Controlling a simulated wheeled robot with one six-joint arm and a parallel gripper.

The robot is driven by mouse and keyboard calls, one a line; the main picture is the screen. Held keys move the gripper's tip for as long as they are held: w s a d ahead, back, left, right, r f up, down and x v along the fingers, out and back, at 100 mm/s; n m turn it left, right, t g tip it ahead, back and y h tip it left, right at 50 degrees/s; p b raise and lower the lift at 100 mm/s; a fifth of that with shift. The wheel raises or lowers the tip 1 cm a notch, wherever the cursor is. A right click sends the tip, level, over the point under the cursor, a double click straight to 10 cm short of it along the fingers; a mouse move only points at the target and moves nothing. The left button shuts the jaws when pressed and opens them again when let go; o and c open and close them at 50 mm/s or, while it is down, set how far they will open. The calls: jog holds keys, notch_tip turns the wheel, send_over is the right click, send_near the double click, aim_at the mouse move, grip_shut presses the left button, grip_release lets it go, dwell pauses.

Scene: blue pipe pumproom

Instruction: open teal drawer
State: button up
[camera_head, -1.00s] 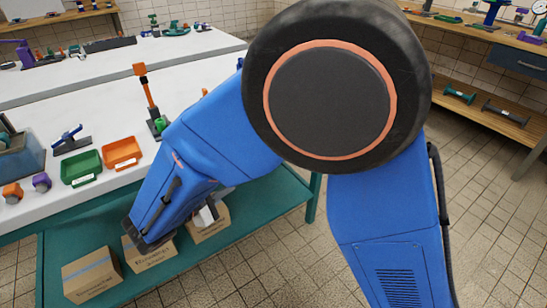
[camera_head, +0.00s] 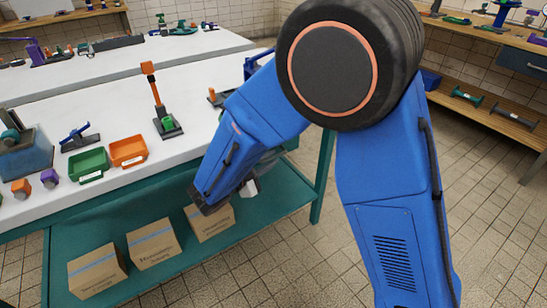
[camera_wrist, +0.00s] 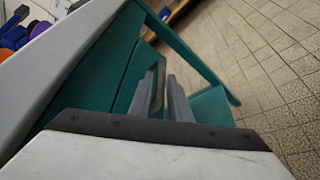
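In the wrist view, a teal drawer front (camera_wrist: 128,76) seems to sit under the edge of the white worktop. It also shows as a strip of teal below the worktop's right end in the head view (camera_head: 291,143). My gripper (camera_wrist: 167,80) has two grey fingers pointing at the teal face, with a narrow gap between them. A thin pale upright bar, perhaps the handle, shows by the left finger; I cannot tell whether they touch. In the head view, my blue wrist hides most of the gripper, which is below the worktop edge.
Several cardboard boxes (camera_head: 153,244) stand on the teal lower shelf (camera_head: 268,207). The white worktop (camera_head: 190,85) bears a green bin (camera_head: 88,164), an orange bin (camera_head: 128,151) and an orange-topped tool (camera_head: 157,100). The tiled floor (camera_head: 490,225) at right is open.

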jog(key=shift+x, duration=1.2)
jog(key=shift+c, duration=0.3)
grip_shut()
jog(key=shift+s, duration=0.15)
